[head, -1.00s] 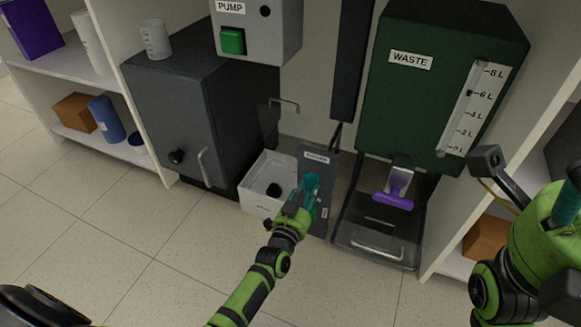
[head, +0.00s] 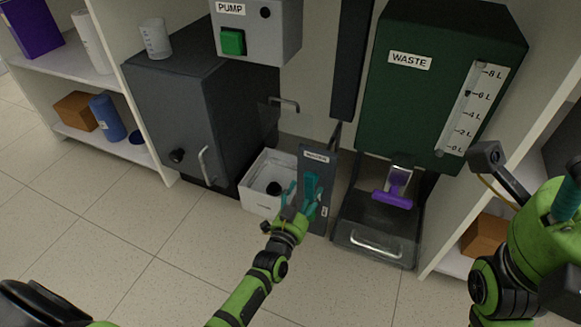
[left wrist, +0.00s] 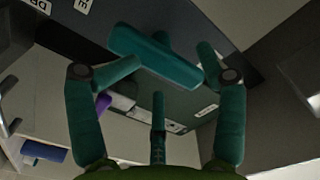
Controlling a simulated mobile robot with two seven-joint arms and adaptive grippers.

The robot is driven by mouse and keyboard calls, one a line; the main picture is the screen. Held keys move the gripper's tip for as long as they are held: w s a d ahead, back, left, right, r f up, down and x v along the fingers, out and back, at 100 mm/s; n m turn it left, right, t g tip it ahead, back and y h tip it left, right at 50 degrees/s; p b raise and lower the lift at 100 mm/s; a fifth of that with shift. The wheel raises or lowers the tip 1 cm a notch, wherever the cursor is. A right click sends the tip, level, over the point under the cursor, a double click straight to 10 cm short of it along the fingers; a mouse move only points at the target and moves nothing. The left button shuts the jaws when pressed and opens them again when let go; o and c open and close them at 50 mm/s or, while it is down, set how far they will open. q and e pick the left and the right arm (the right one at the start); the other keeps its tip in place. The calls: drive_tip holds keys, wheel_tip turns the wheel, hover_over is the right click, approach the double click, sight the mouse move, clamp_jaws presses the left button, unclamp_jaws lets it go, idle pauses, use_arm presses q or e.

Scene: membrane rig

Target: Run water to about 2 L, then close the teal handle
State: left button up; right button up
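The teal handle (head: 312,183) is on a dark labelled panel (head: 318,157) low between the pump cabinet and the waste tank. In the left wrist view it is a T-shaped bar (left wrist: 157,57), beyond and between my fingertips. My left gripper (head: 302,200) is open right in front of it, with its fingers spread; I see no firm hold. The green waste tank (head: 405,100) has a white gauge (head: 473,110) marked 0 to 8 L, with a small dark mark near 6 L. The water level is not clear. Part of my right gripper (head: 567,203) shows at the right edge; its fingertips cannot be made out.
A purple handle (head: 393,196) sits under the waste tank, above a dark tray (head: 375,243). A white open box (head: 258,204) stands left of the panel. The pump box (head: 258,30) has a green button (head: 232,41). Floor in front is clear.

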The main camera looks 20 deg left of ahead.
use_arm(q)
drive_tip(key=s+p, duration=0.3)
drive_tip(key=s, duration=0.3)
drive_tip(key=shift+s, duration=0.25)
drive_tip(key=shift+a, duration=0.1)
